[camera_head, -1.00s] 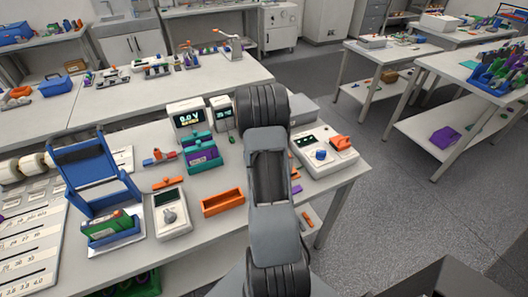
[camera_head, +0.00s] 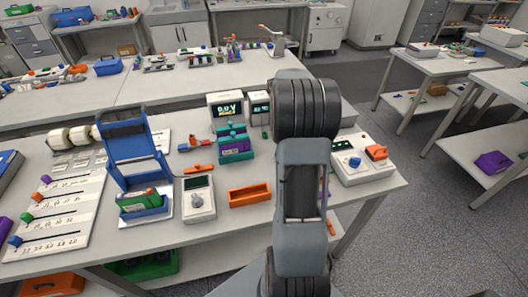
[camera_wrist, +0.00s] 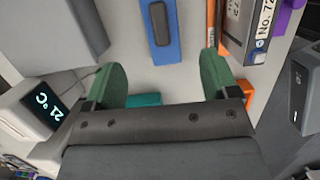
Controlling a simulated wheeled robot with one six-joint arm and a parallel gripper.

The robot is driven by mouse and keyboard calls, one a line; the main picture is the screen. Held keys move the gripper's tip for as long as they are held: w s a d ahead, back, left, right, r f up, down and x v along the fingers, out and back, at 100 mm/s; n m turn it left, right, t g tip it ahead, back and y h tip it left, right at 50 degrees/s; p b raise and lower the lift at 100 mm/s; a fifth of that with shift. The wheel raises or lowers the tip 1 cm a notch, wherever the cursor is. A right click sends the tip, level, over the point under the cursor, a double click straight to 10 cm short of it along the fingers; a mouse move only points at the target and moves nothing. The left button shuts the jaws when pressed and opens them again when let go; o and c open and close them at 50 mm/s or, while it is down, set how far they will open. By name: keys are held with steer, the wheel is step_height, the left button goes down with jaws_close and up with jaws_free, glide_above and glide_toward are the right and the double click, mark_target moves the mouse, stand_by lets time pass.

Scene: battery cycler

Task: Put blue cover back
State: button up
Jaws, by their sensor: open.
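A blue frame-like cover (camera_head: 112,158) stands raised at the back of a blue holder (camera_head: 146,209) on the left of the bench in the head view. A green block (camera_head: 139,202) sits in the holder. In the wrist view, my gripper (camera_wrist: 162,70) has its two green fingers wide apart with nothing between them. A blue piece with a black pad (camera_wrist: 174,52) lies beyond the fingertips, apart from them. I cannot tell whether it is a cover. My gripper is hidden behind my arm in the head view.
An orange tray (camera_head: 249,188), a white meter (camera_head: 200,205), and a purple-and-green block (camera_head: 235,149) stand mid-bench. A white device (camera_head: 362,169) is at right. In the wrist view, a temperature display (camera_wrist: 45,108) is left and a grey box (camera_wrist: 306,92) right.

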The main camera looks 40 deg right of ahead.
steer(key=s+a+r+m+t, duration=0.1)
steer(key=a+r+m, duration=0.25)
steer(key=a, duration=0.45)
steer(key=s+a+r+m+t, duration=0.15)
steer(key=a+r, duration=0.25)
steer(key=a, duration=0.5)
steer(key=s+a+m+t+y, duration=0.3)
steer(key=s+a+m, duration=0.5)
steer(key=a, duration=0.6)
steer(key=shift+s+a+r+m, duration=0.15)
steer(key=shift+s+a+m, duration=0.15)
steer(key=shift+s, duration=0.3)
